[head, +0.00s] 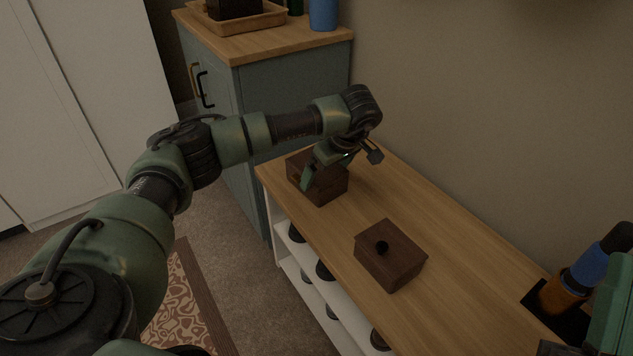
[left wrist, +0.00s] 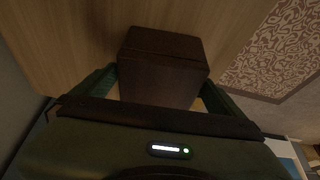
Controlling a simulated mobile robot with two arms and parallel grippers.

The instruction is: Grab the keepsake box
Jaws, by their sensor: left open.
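A dark brown wooden box (head: 330,187) stands at the far end of the wooden-topped shelf unit. My left gripper (head: 338,166) is over this box and open, with one finger showing at its near left side. In the left wrist view the box (left wrist: 160,65) lies between the two spread fingers, with no clear grip on it. The gripper hides part of its top. A second dark brown box (head: 392,258) with a black knob on its lid stands nearer on the same top. I cannot tell by look which is the keepsake box.
The shelf unit's wooden top (head: 455,255) is clear between the near box and the wall. A blue-grey cabinet (head: 290,95) stands behind, bearing a wooden tray and a blue container (head: 323,14). An orange-and-blue object (head: 572,283) is at right, beside a green part probably of my right arm.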

